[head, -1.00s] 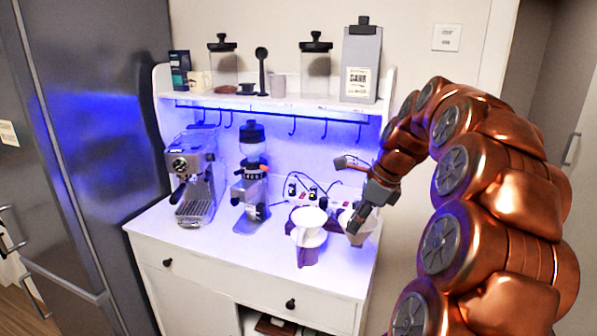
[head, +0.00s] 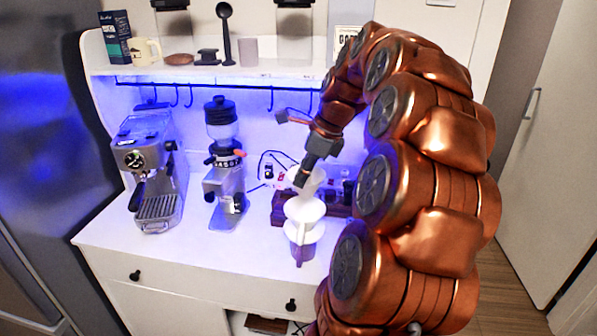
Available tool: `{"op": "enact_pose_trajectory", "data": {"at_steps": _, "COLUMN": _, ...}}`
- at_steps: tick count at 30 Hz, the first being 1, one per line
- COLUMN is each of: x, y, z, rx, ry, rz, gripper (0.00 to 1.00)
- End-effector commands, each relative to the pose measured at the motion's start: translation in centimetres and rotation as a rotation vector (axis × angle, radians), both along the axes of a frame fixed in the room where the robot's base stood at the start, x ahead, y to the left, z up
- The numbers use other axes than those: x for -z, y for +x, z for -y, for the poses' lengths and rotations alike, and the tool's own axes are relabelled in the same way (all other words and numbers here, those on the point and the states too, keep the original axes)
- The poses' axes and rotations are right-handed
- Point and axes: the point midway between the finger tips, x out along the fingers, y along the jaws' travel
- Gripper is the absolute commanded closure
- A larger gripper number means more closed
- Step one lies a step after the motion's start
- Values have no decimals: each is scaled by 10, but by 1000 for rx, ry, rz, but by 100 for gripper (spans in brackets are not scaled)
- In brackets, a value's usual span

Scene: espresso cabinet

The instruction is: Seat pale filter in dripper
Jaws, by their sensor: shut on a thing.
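My gripper (head: 303,178) is at the end of my copper arm, just above the dripper, and points down. It is shut on the pale filter (head: 314,184), whose upper rim is partly hidden by the fingers. The white dripper (head: 304,214) stands upright on a purple-tinted vessel (head: 301,248) near the right front of the white counter. The filter's lower end overlaps the dripper's mouth in the head view. I cannot tell whether it touches the dripper or hangs just above it.
A dark wooden rack (head: 284,206) with small items stands behind the dripper. A grinder (head: 225,170) and an espresso machine (head: 151,172) stand to the left. A shelf (head: 250,77) with hooks runs above. The counter's front left is clear.

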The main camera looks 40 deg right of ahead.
Motion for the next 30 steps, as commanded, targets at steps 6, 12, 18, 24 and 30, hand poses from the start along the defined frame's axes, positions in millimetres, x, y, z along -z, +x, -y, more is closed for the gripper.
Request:
{"op": "enact_pose_trajectory", "data": {"at_steps": 6, "x": 12, "y": 0, "z": -1, "rx": -3, "ry": 1, "rz": -1, "gripper": 100}}
{"op": "enact_pose_trajectory", "data": {"at_steps": 12, "x": 23, "y": 1, "z": -1, "rx": -3, "ry": -2, "rz": 1, "gripper": 100}}
{"op": "enact_pose_trajectory", "data": {"at_steps": 18, "x": 34, "y": 1, "z": -1, "rx": -5, "ry": -2, "rz": 1, "gripper": 100}}
{"op": "enact_pose_trajectory", "data": {"at_steps": 24, "x": 46, "y": 1, "z": -2, "rx": -5, "ry": -1, "rz": -1, "gripper": 100}}
{"op": "enact_pose_trajectory", "data": {"at_steps": 30, "x": 58, "y": 1, "z": -2, "rx": -5, "ry": 1, "rz": -2, "gripper": 100}}
